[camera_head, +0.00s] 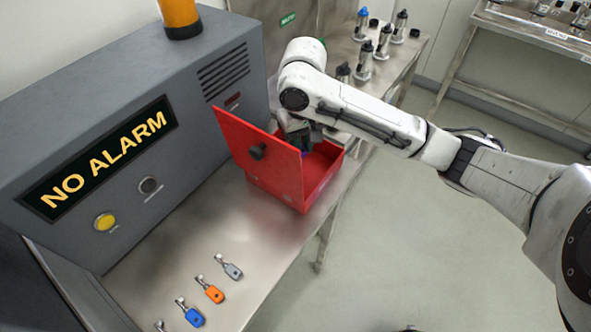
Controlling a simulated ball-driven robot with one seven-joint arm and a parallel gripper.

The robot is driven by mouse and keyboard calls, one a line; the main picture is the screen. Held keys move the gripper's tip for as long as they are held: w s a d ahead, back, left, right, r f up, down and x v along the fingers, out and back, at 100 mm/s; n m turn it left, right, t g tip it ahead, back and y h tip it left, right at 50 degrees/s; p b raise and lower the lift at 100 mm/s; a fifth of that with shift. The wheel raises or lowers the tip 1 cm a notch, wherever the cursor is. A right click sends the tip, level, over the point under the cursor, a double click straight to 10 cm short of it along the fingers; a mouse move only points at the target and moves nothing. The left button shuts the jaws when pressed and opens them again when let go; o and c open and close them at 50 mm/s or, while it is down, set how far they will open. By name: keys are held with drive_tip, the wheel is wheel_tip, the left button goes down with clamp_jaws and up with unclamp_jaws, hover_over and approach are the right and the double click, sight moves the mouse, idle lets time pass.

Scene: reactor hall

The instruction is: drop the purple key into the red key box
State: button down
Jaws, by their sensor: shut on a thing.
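The red key box (324,188) stands on the metal bench. Its red door (262,160) with a dark knob is swung open on the left side. My gripper (305,148) points down at the box's opening, behind the door's right edge. It is shut on the purple key (305,154), of which only a small purple patch shows just below the fingers. The door and the gripper hide most of the key and part of the box's inside. I cannot tell how deep the key is in the box.
A grey console (130,120) reading "NO ALARM" stands along the left. Grey (232,271), orange (213,293) and blue (193,317) keys lie on the bench (265,245) in front. Several metal canisters (382,42) stand behind my arm. The floor at right is clear.

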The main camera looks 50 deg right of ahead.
drive_tip(key=c, duration=0.9)
unclamp_jaws()
drive_tip(key=shift+r, duration=0.1)
wheel_tip(320, 180, up, 11)
drive_tip(key=p, duration=0.1)
drive_tip(key=shift+d+f, duration=0.1)
drive_tip(key=shift+f, duration=0.1)
